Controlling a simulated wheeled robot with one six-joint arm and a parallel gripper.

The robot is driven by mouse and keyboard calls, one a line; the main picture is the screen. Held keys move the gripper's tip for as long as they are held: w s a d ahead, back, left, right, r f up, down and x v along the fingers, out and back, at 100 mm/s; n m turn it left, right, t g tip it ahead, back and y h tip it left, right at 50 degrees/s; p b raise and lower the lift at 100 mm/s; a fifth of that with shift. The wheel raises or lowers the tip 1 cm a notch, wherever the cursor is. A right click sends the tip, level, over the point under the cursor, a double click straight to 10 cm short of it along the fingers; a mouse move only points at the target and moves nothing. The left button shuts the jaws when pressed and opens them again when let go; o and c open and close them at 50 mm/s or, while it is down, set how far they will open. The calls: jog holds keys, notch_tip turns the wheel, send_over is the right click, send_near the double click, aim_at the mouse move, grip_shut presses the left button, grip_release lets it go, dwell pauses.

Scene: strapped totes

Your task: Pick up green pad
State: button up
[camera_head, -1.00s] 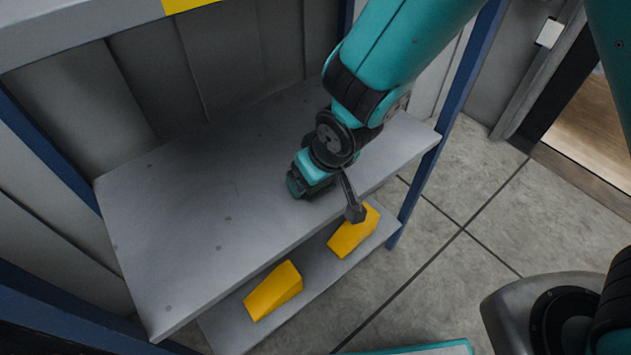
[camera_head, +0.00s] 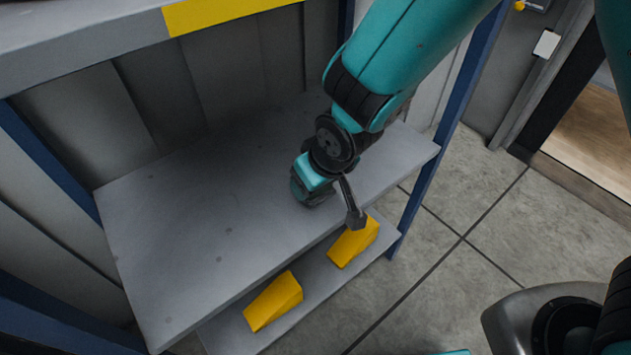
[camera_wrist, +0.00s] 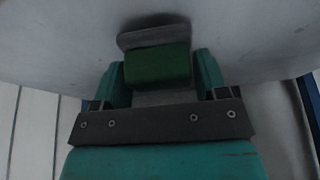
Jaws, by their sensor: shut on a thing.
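The green pad (camera_wrist: 158,66) shows in the wrist view as a dark green block between the two teal fingers of my gripper (camera_wrist: 160,80). My gripper is shut on it, with one finger at each side. A grey rounded piece (camera_wrist: 152,38) shows just beyond the pad; I cannot tell whether it belongs to the pad. In the head view my gripper (camera_head: 312,190) points down at the grey shelf (camera_head: 200,240), near its front right part. The pad is mostly hidden there by the gripper and wrist. I cannot tell whether it touches the shelf.
Two yellow wedge-shaped blocks (camera_head: 273,301) (camera_head: 353,242) lie on a lower shelf. An upper shelf with a yellow stripe (camera_head: 225,12) overhangs at the top left. Blue posts (camera_head: 440,140) stand at the shelf's corners. Most of the grey shelf is bare.

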jog(key=shift+v, duration=1.1)
jog(key=s+d+p, duration=0.9)
jog(key=s+p, duration=0.5)
jog(key=p, duration=0.5)
jog(key=shift+s, duration=0.3)
jog(key=shift+f, duration=0.1)
jog(key=shift+o, duration=0.8)
jog(key=shift+w+d, duration=0.1)
jog(key=shift+c, duration=0.3)
